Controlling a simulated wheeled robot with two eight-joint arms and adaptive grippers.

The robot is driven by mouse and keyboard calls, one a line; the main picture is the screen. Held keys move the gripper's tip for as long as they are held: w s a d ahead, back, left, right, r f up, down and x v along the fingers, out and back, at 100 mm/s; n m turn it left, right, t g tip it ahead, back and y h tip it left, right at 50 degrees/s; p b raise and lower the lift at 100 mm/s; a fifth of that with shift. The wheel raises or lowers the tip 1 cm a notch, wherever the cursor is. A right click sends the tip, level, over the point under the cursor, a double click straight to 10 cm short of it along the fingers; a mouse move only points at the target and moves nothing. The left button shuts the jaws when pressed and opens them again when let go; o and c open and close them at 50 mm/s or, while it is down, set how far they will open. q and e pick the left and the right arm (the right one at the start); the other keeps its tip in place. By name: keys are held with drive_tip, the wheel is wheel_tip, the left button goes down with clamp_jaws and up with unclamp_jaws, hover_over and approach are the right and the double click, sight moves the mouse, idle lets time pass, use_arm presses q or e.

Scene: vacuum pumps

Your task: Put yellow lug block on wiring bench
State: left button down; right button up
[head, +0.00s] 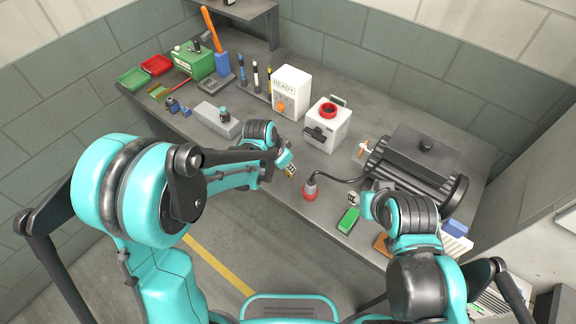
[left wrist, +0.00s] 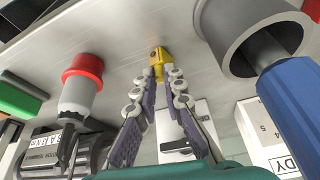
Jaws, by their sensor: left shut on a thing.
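My left gripper (head: 290,167) is over the front part of the grey wiring bench (head: 332,175), in front of the white box with the red ring. In the left wrist view its fingers (left wrist: 158,70) are shut on the yellow lug block (left wrist: 158,56), which shows at the fingertips. The bench surface (left wrist: 125,45) is behind the block there; I cannot tell whether they touch. In the head view the block is too small to make out clearly. My right gripper (head: 362,203) is at the right of the bench near the green block; its fingers are not clear.
A red-and-grey bulb-shaped part (head: 310,187) on a black cable and a green block (head: 348,219) lie to the right. The white box (head: 328,126), READY box (head: 291,92) and dark ribbed pump (head: 415,160) stand behind. A grey block (head: 216,120) lies left.

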use_arm(q)
drive_tip(key=c, duration=1.5)
unclamp_jaws()
drive_tip(key=shift+c, duration=0.2)
drive_tip(key=v, duration=1.2)
drive_tip(key=shift+w+d, duration=0.1)
clamp_jaws()
